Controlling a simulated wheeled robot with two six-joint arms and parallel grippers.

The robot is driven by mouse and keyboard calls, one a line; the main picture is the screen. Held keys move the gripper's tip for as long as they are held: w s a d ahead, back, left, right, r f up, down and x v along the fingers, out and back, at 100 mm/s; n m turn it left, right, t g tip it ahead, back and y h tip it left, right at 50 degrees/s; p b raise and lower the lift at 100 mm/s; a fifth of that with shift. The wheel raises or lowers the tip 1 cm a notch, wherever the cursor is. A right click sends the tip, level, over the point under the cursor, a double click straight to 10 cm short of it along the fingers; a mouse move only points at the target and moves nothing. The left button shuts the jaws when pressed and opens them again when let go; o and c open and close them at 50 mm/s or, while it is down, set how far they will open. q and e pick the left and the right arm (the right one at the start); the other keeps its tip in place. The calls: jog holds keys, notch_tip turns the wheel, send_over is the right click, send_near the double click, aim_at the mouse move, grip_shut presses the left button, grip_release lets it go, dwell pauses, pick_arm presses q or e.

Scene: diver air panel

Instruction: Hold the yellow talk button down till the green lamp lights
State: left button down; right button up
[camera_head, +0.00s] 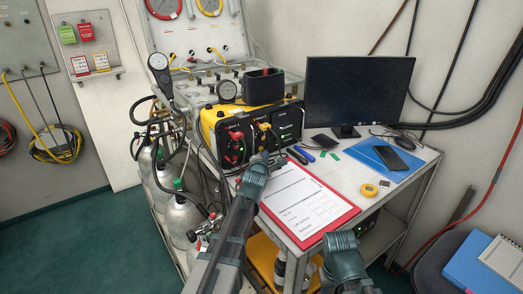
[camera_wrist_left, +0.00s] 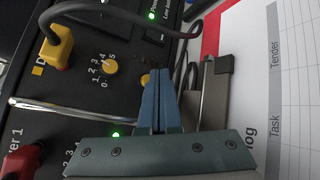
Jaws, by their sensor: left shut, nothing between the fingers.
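The yellow and black comms box (camera_head: 250,125) stands on the table with its dark panel facing me. In the left wrist view, a small yellow round part (camera_wrist_left: 145,80), perhaps the talk button, shows beside my left fingertips and is partly hidden by them. I cannot tell whether it is touched or pressed. My left gripper (camera_wrist_left: 160,80) is shut and empty, its blue fingers over the panel; it also shows in the head view (camera_head: 264,157). One small green light (camera_wrist_left: 151,16) and another green light (camera_wrist_left: 116,134) glow on the panel; I cannot tell which is the task's lamp. My right gripper (camera_head: 341,243) is low in the head view.
A yellow numbered knob (camera_wrist_left: 110,67), a yellow plug (camera_wrist_left: 60,45) and a red plug (camera_wrist_left: 22,160) sit near my left fingers. A clipboard (camera_head: 307,200) lies in front of the box. A monitor (camera_head: 358,88) and yellow tape roll (camera_head: 370,190) are right. Gas cylinders (camera_head: 181,220) stand left.

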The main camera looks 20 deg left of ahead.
pick_arm(q)
jog(key=shift+a, duration=0.1)
jog(key=shift+w+a, duration=0.25)
jog(key=shift+w+a, duration=0.25)
jog(key=shift+a, duration=0.15)
dwell(1.6)
dwell(0.8)
jog(key=shift+s+d+f, duration=0.1)
jog(key=shift+s+d, duration=0.4)
jog(key=shift+d, duration=0.2)
jog(key=shift+s+d, duration=0.8)
jog(key=shift+d, duration=0.2)
jog(key=shift+s+d, duration=0.75)
jog(key=shift+d, duration=0.25)
